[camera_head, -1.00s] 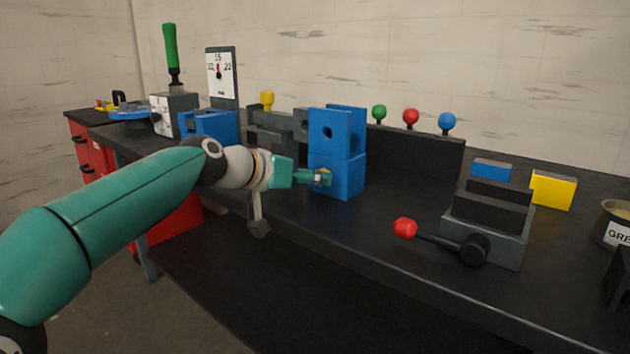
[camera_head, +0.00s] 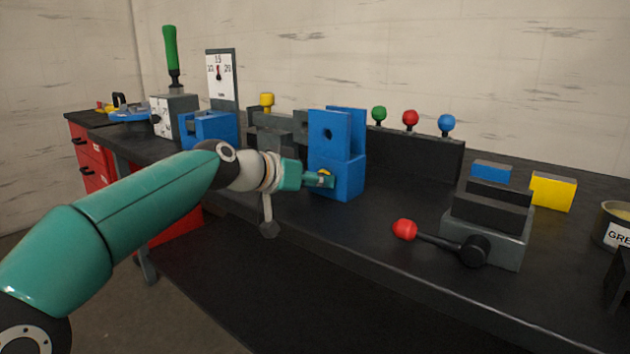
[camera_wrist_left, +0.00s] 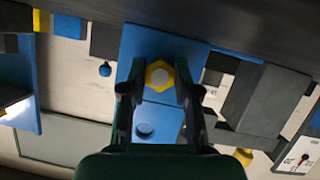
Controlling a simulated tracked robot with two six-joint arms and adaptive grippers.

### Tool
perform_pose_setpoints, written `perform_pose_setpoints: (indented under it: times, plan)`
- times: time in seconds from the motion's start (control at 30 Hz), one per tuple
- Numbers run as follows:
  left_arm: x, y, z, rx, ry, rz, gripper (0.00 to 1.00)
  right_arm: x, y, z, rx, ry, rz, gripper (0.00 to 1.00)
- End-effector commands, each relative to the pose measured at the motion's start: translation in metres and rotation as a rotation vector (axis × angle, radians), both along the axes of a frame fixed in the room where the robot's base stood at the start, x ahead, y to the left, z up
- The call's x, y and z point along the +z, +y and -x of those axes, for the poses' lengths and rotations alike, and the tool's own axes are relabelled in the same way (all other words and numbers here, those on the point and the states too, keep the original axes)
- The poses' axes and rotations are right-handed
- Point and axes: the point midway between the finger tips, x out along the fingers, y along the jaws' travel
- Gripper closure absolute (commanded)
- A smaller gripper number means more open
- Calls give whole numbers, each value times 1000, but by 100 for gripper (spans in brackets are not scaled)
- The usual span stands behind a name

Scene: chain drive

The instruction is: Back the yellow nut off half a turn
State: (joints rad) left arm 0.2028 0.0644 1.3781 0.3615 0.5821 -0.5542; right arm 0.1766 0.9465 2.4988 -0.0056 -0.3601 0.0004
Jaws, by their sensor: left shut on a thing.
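The yellow nut (camera_wrist_left: 160,76) sits on the front face of the blue block (camera_wrist_left: 148,45). In the wrist view its hexagonal rim surrounds a pale round centre, with a round hole in the block below it. My left gripper (camera_head: 326,179) is at the lower part of the blue block (camera_head: 350,180) in the head view. In the wrist view its two fingers (camera_wrist_left: 160,90) lie on either side of the nut, shut on it. In the head view only a sliver of the yellow nut (camera_head: 325,172) shows; the fingers hide the rest.
A dark vise-like block (camera_head: 487,232) with a red-knobbed lever (camera_head: 405,229) stands to the right on the bench. A yellow block (camera_head: 553,191) and a tin (camera_head: 615,225) are farther right. Behind are knobs on a dark panel (camera_head: 425,150).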

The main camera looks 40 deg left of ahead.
Motion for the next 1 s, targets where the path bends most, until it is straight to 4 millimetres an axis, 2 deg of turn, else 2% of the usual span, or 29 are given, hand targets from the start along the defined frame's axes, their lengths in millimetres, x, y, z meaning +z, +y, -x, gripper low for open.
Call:
perform_pose_setpoints:
  times: [0.33, 0.63, 0.67, 0.8, 1.0]
  plan:
    - [-2, 3, 0, 3, 23, 313, 100, -17, 0, 0, 0, 0, 0, 58]
    - [0, 2, 0, 2, 26, 338, 100, -16, 0, 0, 0, 0, 0, 58]
    - [0, 2, 0, 2, 26, 338, 68, -16, 0, 0, 0, 0, 0, 58]
    - [0, 2, 0, 2, 26, 337, 44, -16, 0, 0, 0, 0, 0, 58]
    - [0, 2, 0, 0, 26, 336, 44, -16, 0, 0, 0, 0, 0, 58]
